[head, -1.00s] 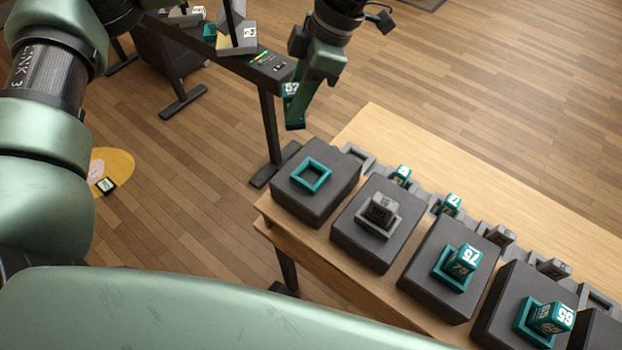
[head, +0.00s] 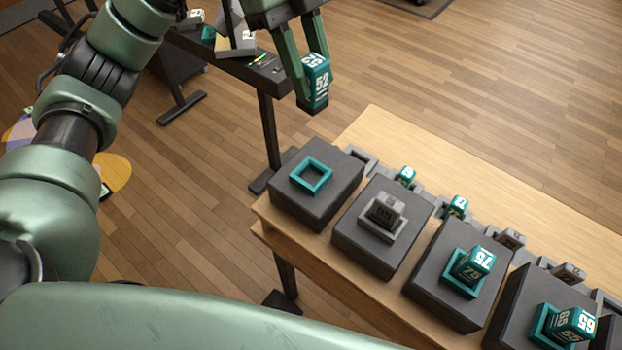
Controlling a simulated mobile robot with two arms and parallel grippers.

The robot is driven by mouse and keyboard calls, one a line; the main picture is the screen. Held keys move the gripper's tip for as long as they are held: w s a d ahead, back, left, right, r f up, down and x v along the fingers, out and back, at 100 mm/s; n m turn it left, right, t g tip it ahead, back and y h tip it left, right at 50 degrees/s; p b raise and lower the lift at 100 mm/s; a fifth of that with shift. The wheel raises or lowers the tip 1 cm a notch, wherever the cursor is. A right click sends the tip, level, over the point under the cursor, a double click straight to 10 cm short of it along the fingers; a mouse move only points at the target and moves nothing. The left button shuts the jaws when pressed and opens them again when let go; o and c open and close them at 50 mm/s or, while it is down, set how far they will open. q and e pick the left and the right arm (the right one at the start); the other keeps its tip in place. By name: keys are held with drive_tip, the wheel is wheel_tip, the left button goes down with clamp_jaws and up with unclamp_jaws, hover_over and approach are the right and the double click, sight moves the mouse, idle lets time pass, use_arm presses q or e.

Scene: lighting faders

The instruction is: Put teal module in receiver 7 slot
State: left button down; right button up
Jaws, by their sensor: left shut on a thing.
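My left gripper (head: 311,84) comes down from the top of the head view. It is shut on a teal module (head: 318,80) with white "52" markings, held in the air above and slightly behind the nearest dark block. That leftmost block (head: 320,202) carries an empty square teal frame (head: 311,176) on its top. No receiver number is readable, so I cannot tell from the picture which one is 7. My right gripper is not in view.
More dark blocks run to the right along the wooden table (head: 420,150). Their frames hold a grey module (head: 387,210) and teal modules (head: 474,264) and (head: 572,323). Small holders with modules line the back. A dark stand (head: 265,68) is at upper left.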

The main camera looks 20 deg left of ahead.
use_arm(q)
drive_tip(key=shift+r+n, duration=0.1)
drive_tip(key=shift+n, duration=0.3)
drive_tip(key=shift+s+d, duration=0.1)
drive_tip(key=p, duration=0.2)
approach(320, 179)
drive_tip(key=s+d, duration=0.1)
wheel_tip(320, 179, down, 4)
drive_tip(key=shift+s+d+f, duration=0.1)
drive_tip(key=shift+d+f, duration=0.1)
drive_tip(key=c, duration=1)
unclamp_jaws()
drive_tip(key=shift+d, duration=0.1)
drive_tip(key=shift+r, duration=0.1)
drive_tip(key=b+v, duration=0.2)
drive_tip(key=v, duration=1)
drive_tip(key=shift+s, duration=0.15)
